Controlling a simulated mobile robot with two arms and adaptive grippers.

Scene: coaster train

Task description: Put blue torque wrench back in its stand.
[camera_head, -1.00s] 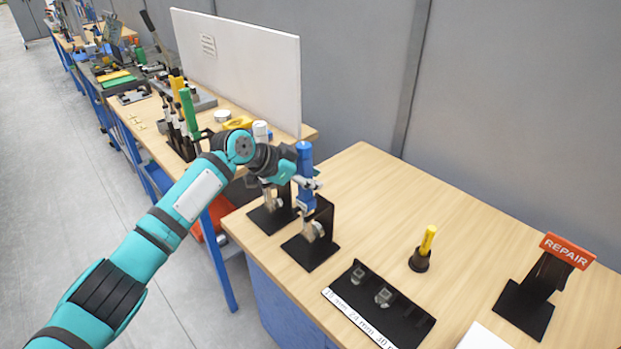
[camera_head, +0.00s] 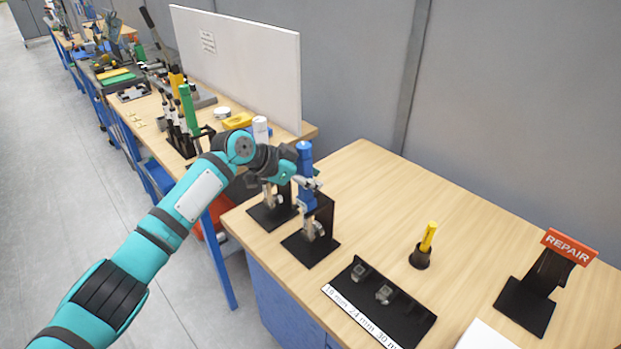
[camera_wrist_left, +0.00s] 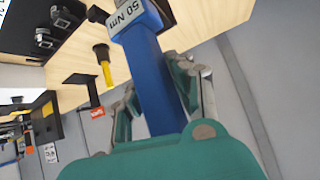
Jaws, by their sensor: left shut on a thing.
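The blue torque wrench (camera_head: 305,153) stands upright at a black stand (camera_head: 322,213) near the left end of the wooden table. Its lower end is against the stand; I cannot tell whether it is fully seated. My left gripper (camera_head: 306,180) is shut on the wrench's blue body. In the left wrist view the blue wrench (camera_wrist_left: 157,90) runs between the fingers, with a "50 Nm" label at the stand end. My right gripper is not in view.
A white-topped wrench (camera_head: 260,130) in a second black stand is just left. A black socket tray (camera_head: 400,315), a yellow-handled tool (camera_head: 428,238) in a cup and a red REPAIR sign (camera_head: 569,247) are to the right. The table's middle is clear.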

